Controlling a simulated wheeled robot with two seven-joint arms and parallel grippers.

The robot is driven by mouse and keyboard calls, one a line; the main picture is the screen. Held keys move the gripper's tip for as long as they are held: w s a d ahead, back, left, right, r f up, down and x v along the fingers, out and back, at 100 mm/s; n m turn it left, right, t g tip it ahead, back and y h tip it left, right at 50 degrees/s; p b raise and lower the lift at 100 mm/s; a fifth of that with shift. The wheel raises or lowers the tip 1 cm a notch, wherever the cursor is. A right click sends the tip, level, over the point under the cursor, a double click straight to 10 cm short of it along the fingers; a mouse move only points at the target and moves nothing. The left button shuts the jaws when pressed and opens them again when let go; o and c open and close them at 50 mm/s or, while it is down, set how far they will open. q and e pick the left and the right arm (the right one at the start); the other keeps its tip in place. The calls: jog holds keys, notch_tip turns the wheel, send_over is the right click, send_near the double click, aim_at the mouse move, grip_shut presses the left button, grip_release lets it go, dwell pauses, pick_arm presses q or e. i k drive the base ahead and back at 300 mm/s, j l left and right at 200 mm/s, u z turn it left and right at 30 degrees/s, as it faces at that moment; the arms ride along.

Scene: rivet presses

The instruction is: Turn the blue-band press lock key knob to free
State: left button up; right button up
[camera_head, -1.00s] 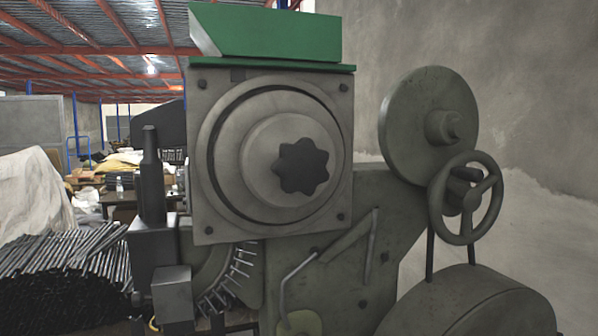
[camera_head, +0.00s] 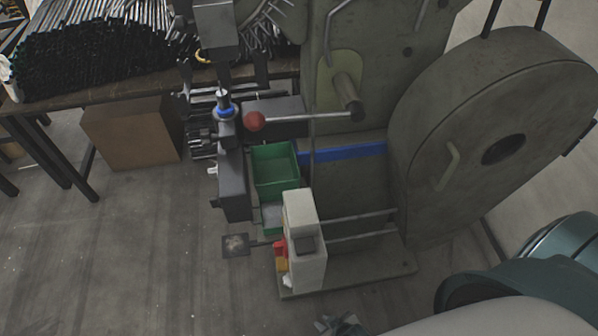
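The press in front of me carries a blue band (camera_head: 345,152) low on its frame. A pale control box (camera_head: 305,245) stands at the press's foot. A small red knob-like part (camera_head: 280,247) sits on the box's left side, above a yellow-orange part (camera_head: 281,264). I cannot tell for sure whether this red part is the lock key knob, or how it is turned. My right gripper (camera_head: 340,325) shows only partly at the bottom edge, below the box and apart from it; its opening is unclear. My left gripper is not in view.
A green bin (camera_head: 275,166) sits behind the box. A flat pedal plate (camera_head: 236,244) lies left of it. The large wheel guard (camera_head: 500,140) fills the right. The floor at lower left is clear.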

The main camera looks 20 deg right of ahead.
aim_at(282, 265)
jog(key=z, duration=0.75)
jog(key=k+j+z, duration=0.1)
jog(key=j+z, duration=0.15)
jog(key=j, duration=0.15)
jog(key=k+j+z, duration=0.2)
jog(key=j, duration=0.2)
jog(key=j+z, duration=0.25)
jog(key=j, duration=0.15)
